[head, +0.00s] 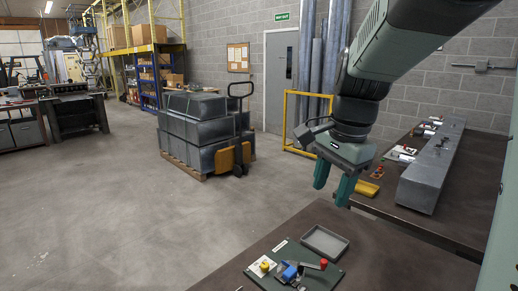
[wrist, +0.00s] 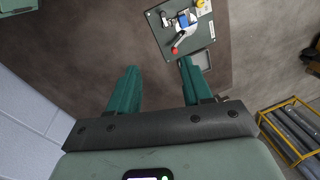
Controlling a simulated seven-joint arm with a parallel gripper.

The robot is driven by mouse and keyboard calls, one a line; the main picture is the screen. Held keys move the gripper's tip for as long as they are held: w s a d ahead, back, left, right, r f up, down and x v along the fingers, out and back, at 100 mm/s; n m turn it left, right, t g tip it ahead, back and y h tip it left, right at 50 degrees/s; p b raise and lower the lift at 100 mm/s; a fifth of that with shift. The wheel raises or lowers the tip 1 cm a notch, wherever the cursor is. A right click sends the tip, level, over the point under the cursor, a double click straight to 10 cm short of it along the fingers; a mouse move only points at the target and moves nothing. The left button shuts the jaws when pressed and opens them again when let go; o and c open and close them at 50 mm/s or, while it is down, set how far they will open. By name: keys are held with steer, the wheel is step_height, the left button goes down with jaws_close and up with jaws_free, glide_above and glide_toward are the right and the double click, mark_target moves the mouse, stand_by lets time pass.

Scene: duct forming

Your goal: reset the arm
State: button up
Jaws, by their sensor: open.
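A green board (head: 293,268) with a blue clamp, a red-tipped handle and a yellow knob lies on the bench below the gripper. The board also shows beyond the fingertips in the wrist view (wrist: 199,42).
A grey tray (head: 325,241) sits beside the board. A long metal duct (head: 433,170) lies on the back bench (head: 470,205) among small tools. A yellow rail (head: 287,122) stands behind the gripper, near upright pipes.

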steer(key=s+a+r+n+t, duration=0.1)
steer(key=s+n+t, duration=0.1)
steer(key=s+n, duration=0.4)
steer(key=s+a+r+n+t+h, duration=0.1)
steer(key=s+n, duration=0.4)
steer(key=s, duration=0.8)
steer(key=shift+a+r+n+t, duration=0.35)
steer(key=shift+r+n+t, duration=0.05)
steer(key=shift+r, duration=0.1)
